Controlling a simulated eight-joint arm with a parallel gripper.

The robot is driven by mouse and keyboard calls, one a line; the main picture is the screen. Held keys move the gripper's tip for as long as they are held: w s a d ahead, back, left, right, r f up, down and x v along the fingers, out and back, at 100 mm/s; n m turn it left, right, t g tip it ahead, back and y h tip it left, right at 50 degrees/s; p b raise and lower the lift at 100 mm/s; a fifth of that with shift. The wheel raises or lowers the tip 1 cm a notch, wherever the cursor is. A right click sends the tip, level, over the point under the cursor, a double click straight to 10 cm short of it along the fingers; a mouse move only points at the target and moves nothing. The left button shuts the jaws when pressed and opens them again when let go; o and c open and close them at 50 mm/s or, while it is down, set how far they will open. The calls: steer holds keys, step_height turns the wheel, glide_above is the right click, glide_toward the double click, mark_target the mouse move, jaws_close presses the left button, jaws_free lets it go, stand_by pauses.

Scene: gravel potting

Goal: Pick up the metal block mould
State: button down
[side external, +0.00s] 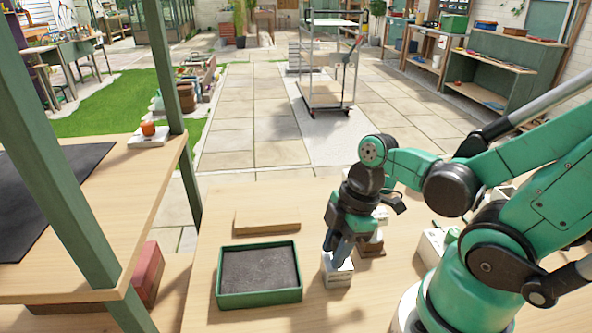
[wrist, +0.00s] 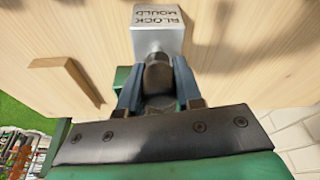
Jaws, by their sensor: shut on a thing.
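The metal block mould (side external: 338,275) is a small pale silver block near the front middle of the wooden bench in the side external view. In the wrist view the block mould (wrist: 157,40) shows its "BLOCK MOULD" lettering at the top centre. My gripper (side external: 340,255) points down over it, with its fingers at its upper part. In the wrist view my gripper (wrist: 158,80) has a finger on each side of a dark piece beside the mould and is shut on it. I cannot tell whether the mould touches the bench or hangs just above it.
A green tray (side external: 260,304) with dark filling lies left of the mould. A wooden strip (side external: 266,221) lies behind the tray. A brown item (side external: 372,245) stands close behind the mould to the right. A white box (side external: 432,247) is farther right, near my arm.

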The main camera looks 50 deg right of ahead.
steer(key=shift+r, duration=0.2)
step_height(320, 180, up, 20)
steer(key=shift+f, duration=0.2)
stand_by(0.3)
steer(key=c, duration=1.2)
jaws_free()
jaws_close()
steer(key=shift+w+a+f, duration=1.35)
steer(key=shift+w+f, duration=0.25)
steer(key=shift+f, duration=1.1)
steer(key=shift+w+a+f, duration=1.4)
steer(key=shift+w+f, duration=0.15)
steer(key=shift+f, duration=1.15)
steer(key=shift+w+a+f, duration=1.35)
steer(key=shift+w+f, duration=0.25)
steer(key=shift+f, duration=1.1)
